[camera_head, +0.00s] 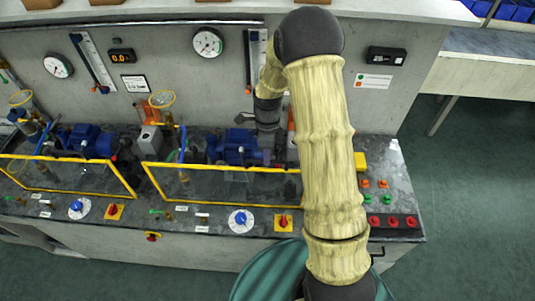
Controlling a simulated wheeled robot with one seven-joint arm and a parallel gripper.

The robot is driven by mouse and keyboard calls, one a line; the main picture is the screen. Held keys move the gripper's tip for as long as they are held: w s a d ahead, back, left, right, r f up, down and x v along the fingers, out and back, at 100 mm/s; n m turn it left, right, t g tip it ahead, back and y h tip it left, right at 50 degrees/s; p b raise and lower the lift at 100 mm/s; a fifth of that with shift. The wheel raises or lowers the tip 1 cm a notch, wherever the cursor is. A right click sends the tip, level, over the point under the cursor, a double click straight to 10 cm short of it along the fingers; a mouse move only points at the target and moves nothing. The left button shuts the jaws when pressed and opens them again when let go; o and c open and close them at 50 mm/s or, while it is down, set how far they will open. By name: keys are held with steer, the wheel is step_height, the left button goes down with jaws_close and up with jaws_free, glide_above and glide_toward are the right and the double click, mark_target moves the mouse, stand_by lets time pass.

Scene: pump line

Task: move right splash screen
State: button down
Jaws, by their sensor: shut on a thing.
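The right splash screen (200,166) is a clear panel with a yellow frame, standing at the front of the bench before the right blue pump (235,146). Its right end is hidden behind my arm. My gripper (266,158) reaches down from above to the top edge of this screen, beside the pump. It is shut on the screen's top edge; the fingertips are small and dark in this view. The left splash screen (118,175), also yellow-framed, stands to the left in front of the left blue pump (88,141).
Along the bench front are blue-knob dials (241,219), red switches (283,222) and a panel of red buttons (392,221). A gauge (208,42) and a display (387,56) are on the back wall. Green floor (470,210) is clear at right.

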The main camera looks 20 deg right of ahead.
mark_target(267, 198)
step_height(267, 198, down, 26)
steer(key=b, duration=1.5)
steer(key=shift+f+b, duration=0.1)
steer(key=shift+b, duration=0.25)
steer(key=shift+s+a+f, duration=0.1)
steer(key=shift+s, duration=0.1)
steer(key=c, duration=1.6)
jaws_free()
steer(key=shift+f, duration=0.1)
steer(key=shift+o, duration=0.6)
steer(key=shift+w, duration=0.15)
steer(key=shift+w+r, duration=0.2)
steer(key=shift+r, duration=0.5)
step_height(267, 198, up, 16)
steer(key=w+d+b, duration=0.1)
steer(key=w+b, duration=0.1)
steer(key=shift+w, duration=0.4)
